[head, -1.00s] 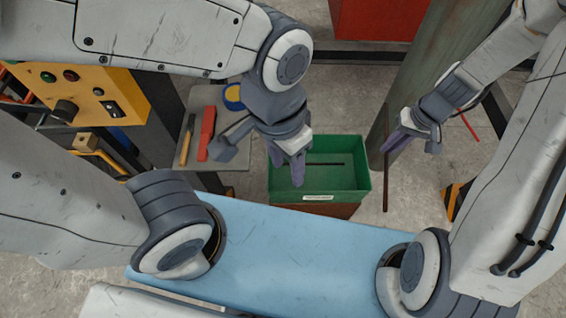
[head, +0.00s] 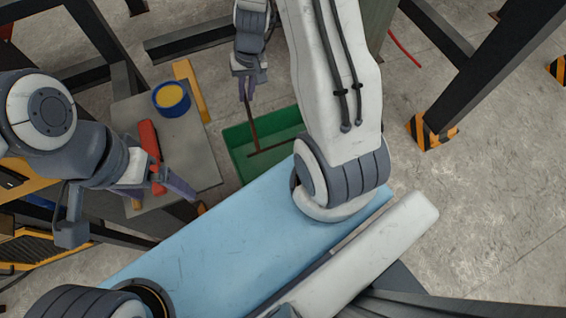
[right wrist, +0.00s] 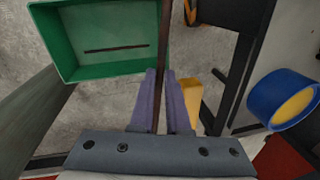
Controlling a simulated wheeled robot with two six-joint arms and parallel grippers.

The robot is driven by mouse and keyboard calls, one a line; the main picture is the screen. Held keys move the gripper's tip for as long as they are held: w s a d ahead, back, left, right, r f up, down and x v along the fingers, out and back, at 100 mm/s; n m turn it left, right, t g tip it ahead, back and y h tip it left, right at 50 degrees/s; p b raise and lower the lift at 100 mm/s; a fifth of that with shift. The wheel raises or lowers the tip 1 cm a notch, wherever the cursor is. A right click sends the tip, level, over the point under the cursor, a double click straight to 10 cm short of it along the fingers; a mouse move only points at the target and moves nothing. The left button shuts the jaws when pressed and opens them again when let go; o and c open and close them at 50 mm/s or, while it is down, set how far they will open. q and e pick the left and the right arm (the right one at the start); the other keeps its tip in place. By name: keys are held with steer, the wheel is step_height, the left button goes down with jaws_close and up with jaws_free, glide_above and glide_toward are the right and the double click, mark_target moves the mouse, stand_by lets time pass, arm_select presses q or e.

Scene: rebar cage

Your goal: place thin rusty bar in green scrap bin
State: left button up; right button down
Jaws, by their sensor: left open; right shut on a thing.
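The green scrap bin (head: 238,146) stands on the floor past the blue surface, partly hidden by my right arm. A dark thin bar (head: 272,148) lies inside it. My right gripper (head: 246,92) is shut on the thin rusty bar (head: 252,122), which hangs down and overlaps the bin in the head view. In the right wrist view the held bar (right wrist: 163,40) runs up between my fingers (right wrist: 160,85), along the right edge of the bin (right wrist: 62,45). Its far end is out of that frame. My left gripper (head: 165,180) is open and empty near the grey table.
The grey table (head: 190,140) left of the bin carries a blue and yellow roll (head: 171,98), a red tool (head: 149,140) and a yellow bar (head: 190,88). The blue surface (head: 220,240) lies in front. Dark steel posts (head: 490,80) stand at the right.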

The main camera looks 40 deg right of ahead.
steer(key=d+f+m+b, duration=0.5)
steer(key=f+b, duration=1)
steer(key=f, duration=0.2)
steer(key=s+d+f+m+t+h+b, duration=0.1)
steer(key=d+f+m+b, duration=0.4)
steer(key=f+b, duration=1.1)
steer(key=d+f+m+h+b, duration=0.1)
steer(key=d+f+m+b, duration=0.5)
steer(key=f+b, duration=0.9)
step_height(320, 180, down, 5)
steer(key=shift+s+f+b, duration=0.1)
steer(key=shift+s+b, duration=0.05)
steer(key=shift+b, duration=0.15)
steer(key=c, duration=1.2)
jaws_free()
steer(key=shift+c, duration=0.2)
steer(key=o, duration=0.3)
steer(key=shift+o, duration=0.2)
